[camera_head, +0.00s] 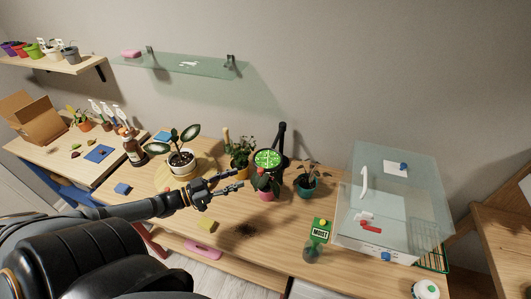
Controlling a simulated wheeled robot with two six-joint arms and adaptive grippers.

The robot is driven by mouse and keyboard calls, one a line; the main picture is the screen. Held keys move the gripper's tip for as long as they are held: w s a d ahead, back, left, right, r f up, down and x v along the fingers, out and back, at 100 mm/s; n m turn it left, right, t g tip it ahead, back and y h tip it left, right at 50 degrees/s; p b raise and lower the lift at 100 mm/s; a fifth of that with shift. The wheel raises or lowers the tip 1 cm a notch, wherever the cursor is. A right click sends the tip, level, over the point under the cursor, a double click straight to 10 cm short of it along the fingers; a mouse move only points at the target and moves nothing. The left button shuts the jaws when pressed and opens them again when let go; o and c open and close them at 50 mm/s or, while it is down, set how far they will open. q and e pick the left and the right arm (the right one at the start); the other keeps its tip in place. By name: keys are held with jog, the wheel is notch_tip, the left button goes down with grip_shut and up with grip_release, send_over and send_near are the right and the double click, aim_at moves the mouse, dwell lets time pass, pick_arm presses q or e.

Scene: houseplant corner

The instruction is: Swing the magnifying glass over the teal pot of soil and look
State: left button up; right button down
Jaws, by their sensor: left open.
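The magnifying glass (268,159) has a round lens that shows bright green, and a black arm rises behind it on the table. Its lens is above a small plant in a pink pot (267,196), left of the teal pot (306,192). The teal pot holds dark soil and a drooping leafy plant. My left gripper (237,180) reaches in from the left, with its fingers apart and empty. It appears left of the pink pot and below the lens in the picture; whether it touches anything is unclear. My right gripper is not in view.
A yellow-brown pot (239,171) and a white pot (181,163) stand behind my left gripper. A green MOIST sign (321,230) stands at the front, and a clear glass case (392,200) fills the right. Dark crumbs (243,230) lie near the front edge.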

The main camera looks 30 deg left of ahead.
aim_at(261, 169)
pick_arm(q)
jog(key=b+x, duration=0.2)
jog(key=x, duration=0.2)
jog(key=b+x, duration=0.3)
jog(key=x, duration=0.2)
jog(key=shift+w+d+f, duration=0.1)
jog(key=shift+d+f, duration=0.1)
jog(key=shift+f, duration=0.05)
jog(key=shift+w+d+r+b, duration=0.15)
jog(key=shift+b, duration=0.15)
jog(key=shift+d+r, duration=0.1)
jog(key=shift+c, duration=0.2)
jog(key=c, duration=0.7)
grip_shut()
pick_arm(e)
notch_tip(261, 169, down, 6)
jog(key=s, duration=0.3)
pick_arm(q)
jog(key=shift+w, duration=0.1)
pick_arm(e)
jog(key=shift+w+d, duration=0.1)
